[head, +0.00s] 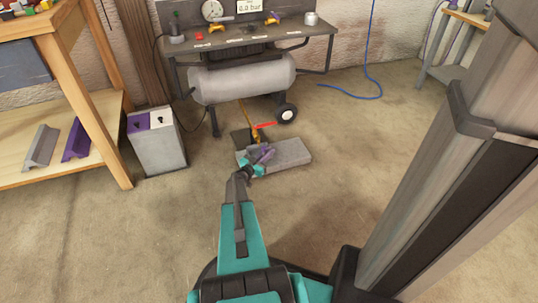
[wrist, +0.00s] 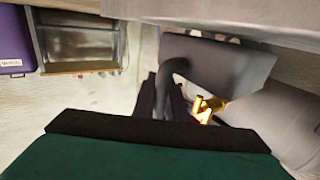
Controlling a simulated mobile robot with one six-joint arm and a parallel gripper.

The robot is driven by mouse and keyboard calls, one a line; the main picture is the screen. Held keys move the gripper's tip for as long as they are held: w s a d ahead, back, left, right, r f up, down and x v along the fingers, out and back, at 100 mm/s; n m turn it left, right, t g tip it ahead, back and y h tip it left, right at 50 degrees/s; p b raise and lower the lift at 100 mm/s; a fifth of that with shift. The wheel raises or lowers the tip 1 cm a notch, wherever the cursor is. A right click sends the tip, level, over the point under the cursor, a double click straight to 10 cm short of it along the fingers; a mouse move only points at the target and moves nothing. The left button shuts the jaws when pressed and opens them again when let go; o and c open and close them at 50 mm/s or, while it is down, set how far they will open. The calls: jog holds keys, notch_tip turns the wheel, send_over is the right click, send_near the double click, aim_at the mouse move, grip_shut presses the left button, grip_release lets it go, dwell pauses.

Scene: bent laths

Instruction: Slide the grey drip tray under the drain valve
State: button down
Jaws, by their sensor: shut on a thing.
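The grey drip tray (head: 290,152) is a flat grey slab shape on the floor in the head view, just in front of the compressor. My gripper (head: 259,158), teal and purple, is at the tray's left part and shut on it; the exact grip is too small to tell. The drain valve (head: 257,134) hangs below the tank, brass with a red lever (head: 266,125), close behind the tray's left end. The brass shows in the wrist view (wrist: 207,108), right of my dark gripper fingers (wrist: 165,97). My gripper hides part of the tray.
The compressor tank (head: 242,77) stands on legs and a wheel (head: 286,113) under a bench top (head: 250,43). A dark patch (head: 241,138) lies under the valve. A grey-and-purple bin (head: 157,141) and a wooden workbench (head: 75,95) stand left. The floor in front is clear.

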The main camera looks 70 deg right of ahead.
jog(key=shift+f, duration=0.25)
jog(key=c, duration=1.7)
grip_release()
jog(key=shift+a, duration=0.15)
jog(key=shift+w+a+p, duration=0.2)
jog(key=shift+a+p, duration=0.15)
jog(key=shift+a, duration=0.15)
jog(key=p+v, duration=0.4)
jog(key=v, duration=0.8)
jog(key=shift+a, duration=0.25)
